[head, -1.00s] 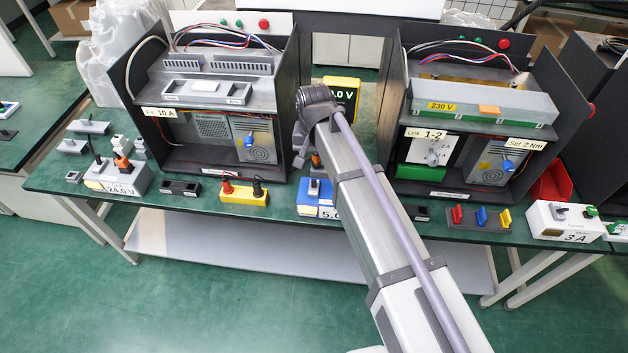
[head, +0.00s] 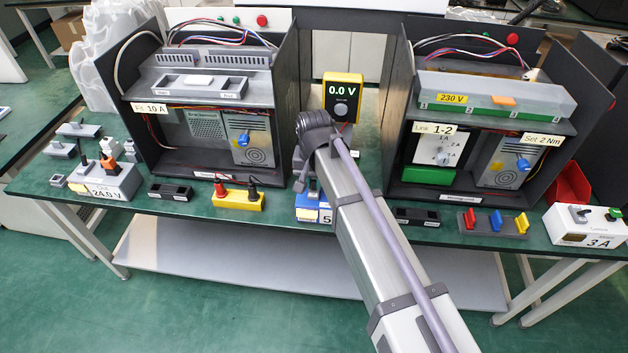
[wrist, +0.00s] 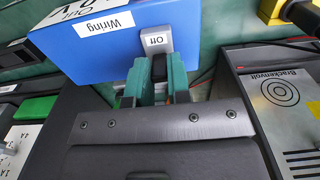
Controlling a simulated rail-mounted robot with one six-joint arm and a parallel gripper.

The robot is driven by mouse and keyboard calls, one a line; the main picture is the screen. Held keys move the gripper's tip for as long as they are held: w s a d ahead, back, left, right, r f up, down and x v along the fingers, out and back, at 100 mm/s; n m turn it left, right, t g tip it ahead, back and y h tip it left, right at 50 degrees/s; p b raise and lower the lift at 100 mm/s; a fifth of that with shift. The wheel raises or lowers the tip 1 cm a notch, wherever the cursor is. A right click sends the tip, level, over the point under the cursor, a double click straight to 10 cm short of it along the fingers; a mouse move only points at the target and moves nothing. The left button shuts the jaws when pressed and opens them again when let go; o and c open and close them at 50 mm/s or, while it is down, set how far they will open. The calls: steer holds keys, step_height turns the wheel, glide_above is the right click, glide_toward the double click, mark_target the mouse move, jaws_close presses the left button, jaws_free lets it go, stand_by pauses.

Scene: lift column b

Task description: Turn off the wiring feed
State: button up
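The blue feed box (head: 306,213) stands at the table's front edge in the head view, partly hidden by my arm. Its visible label reads "5". In the wrist view the blue box (wrist: 190,22) is upside down and carries a "Wiring" label (wrist: 104,21). In the head view my arm hides the fingertips.
A yellow meter (head: 342,97) reads 0.0 V behind my arm. Dark equipment bays stand left (head: 165,165) and right (head: 405,186). A yellow block with plugs (head: 237,200) lies left of the blue box. A white 24.0 V box (head: 118,184) stands further left, a 3 A box (head: 575,226) far right.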

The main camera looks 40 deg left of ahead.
jaws_close()
steer(key=shift+s+d+f+t, duration=0.1)
steer(key=shift+s+d+t, duration=0.2)
steer(key=shift+s+t, duration=0.1)
steer(key=shift+s+d+f+t+y+b, duration=0.15)
steer(key=shift+s+f+t+y+b, duration=0.1)
steer(key=shift+t+y+b, duration=0.35)
steer(key=shift+s+t, duration=0.1)
steer(key=shift+t, duration=0.5)
steer(key=shift+t+y+b, duration=0.3)
steer(key=shift+y, duration=0.1)
steer(key=shift+r, duration=0.15)
steer(key=o, duration=0.5)
jaws_free()
